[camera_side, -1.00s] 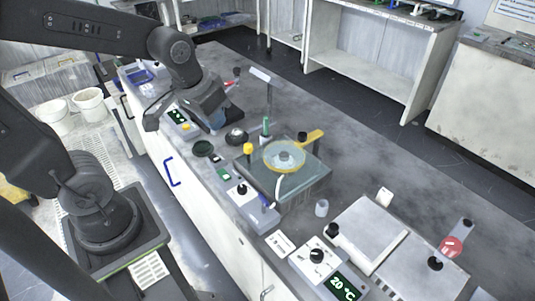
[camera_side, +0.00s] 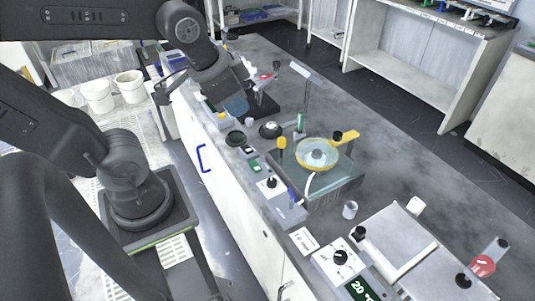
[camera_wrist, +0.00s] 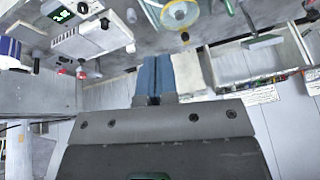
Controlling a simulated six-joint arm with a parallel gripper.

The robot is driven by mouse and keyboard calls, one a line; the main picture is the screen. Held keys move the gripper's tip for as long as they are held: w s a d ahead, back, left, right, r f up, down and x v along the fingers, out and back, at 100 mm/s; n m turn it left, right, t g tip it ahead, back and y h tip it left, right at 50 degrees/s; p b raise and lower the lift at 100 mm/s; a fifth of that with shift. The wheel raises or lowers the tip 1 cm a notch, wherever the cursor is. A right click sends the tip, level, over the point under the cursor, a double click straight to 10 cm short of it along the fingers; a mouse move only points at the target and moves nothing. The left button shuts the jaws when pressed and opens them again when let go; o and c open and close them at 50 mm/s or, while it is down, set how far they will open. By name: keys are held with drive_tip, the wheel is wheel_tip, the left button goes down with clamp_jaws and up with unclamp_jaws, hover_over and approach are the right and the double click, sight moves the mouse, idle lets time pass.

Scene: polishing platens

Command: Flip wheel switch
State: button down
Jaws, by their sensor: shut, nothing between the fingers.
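The polishing platen with its yellow ring (camera_side: 318,154) sits on a glassy square base in the side view, and the ring also shows at the top of the wrist view (camera_wrist: 180,14). Along the bench's front edge are a small box with a green switch (camera_side: 255,167) and a pale box with a black knob (camera_side: 270,184). I cannot tell which one is the wheel switch. My gripper (camera_side: 237,106) is above the bench's far-left part, apart from both boxes. Its blue fingers are together and empty in the wrist view (camera_wrist: 153,78).
A dark dish (camera_side: 236,138) and a black round item (camera_side: 270,130) lie between my gripper and the platen. A yellow-capped post (camera_side: 281,145) stands by the platen. A clear cup (camera_side: 350,210) and a 20 °C hot plate control (camera_side: 338,258) are nearer the camera.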

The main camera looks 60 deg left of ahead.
drive_tip(key=w+a+f+m+g, duration=0.3)
drive_tip(key=w+a+f+m, duration=0.3)
drive_tip(key=w+m, duration=0.15)
drive_tip(key=m+g, duration=0.2)
drive_tip(key=m, duration=0.7)
hover_over(253, 163)
wheel_tip(253, 163, down, 10)
drive_tip(key=shift+w+f+n, duration=0.1)
drive_tip(key=shift+n, duration=0.15)
wheel_tip(253, 163, down, 14)
drive_tip(key=shift+a, duration=0.1)
